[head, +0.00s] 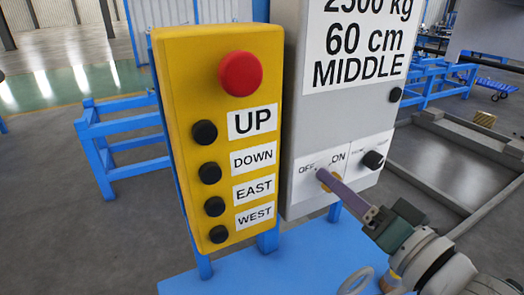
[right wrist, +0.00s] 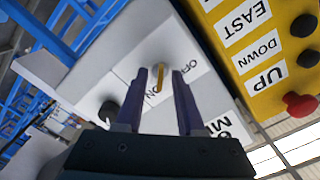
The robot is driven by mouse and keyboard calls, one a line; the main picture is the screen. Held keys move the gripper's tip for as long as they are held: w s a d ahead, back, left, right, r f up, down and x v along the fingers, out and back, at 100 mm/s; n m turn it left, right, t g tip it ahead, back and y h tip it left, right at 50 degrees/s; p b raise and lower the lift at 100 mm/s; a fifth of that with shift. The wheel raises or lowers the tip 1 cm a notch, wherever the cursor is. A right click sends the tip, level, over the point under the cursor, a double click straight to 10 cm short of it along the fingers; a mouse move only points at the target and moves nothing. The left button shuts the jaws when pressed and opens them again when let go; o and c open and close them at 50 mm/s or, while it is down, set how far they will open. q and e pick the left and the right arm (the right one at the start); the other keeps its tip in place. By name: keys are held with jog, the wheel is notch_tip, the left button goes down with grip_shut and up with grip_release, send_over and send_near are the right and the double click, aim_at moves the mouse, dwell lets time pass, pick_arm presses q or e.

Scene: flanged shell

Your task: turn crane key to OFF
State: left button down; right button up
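The crane key is a small yellow key (right wrist: 158,78) on the grey control box (head: 300,120), by the OFF and ON labels (head: 320,163). In the right wrist view it stands between the two purple fingers of my right gripper (right wrist: 162,76), with a gap on each side. In the head view the right gripper (head: 323,175) reaches in from the lower right, fingertips at the OFF/ON plate. The fingers hide most of the key there, so its exact setting is hard to tell. My left gripper is not in view.
A yellow pendant box (head: 220,130) with a red button (head: 240,73) and several black buttons stands left of the grey box. A black knob (head: 373,159) sits right of the key. Blue frames (head: 120,140) stand behind. A blue surface (head: 290,265) lies below.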

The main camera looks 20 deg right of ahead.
grip_shut()
dwell(0.6)
